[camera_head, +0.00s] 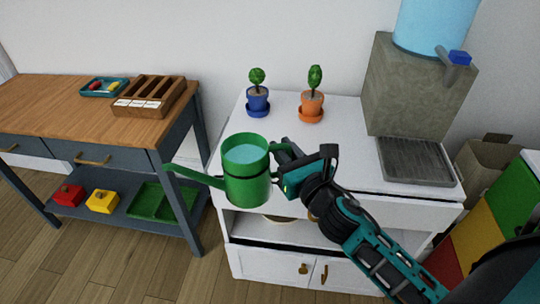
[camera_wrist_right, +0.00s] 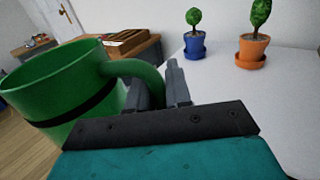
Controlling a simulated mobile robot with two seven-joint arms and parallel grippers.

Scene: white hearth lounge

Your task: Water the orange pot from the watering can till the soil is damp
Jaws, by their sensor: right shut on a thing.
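The orange pot (camera_head: 312,102) stands on an orange saucer on the white cabinet top, with a small green plant in it. It also shows in the right wrist view (camera_wrist_right: 253,48). The green watering can (camera_head: 246,185) has a black band and light blue water near its rim. It is upright in the air in front of the cabinet, its spout pointing left. My right gripper (camera_head: 280,160) is shut on the can's handle (camera_wrist_right: 140,72), at the can's right side. The can is nearer to me than the orange pot and to its left. My left gripper is not in view.
A blue pot (camera_head: 258,99) with a similar plant stands left of the orange pot. A stone block (camera_head: 405,90) with a blue water tank (camera_head: 437,25) and tap stands at the right. A wooden table (camera_head: 60,105) is at the left. The cabinet top (camera_head: 350,150) is mostly clear.

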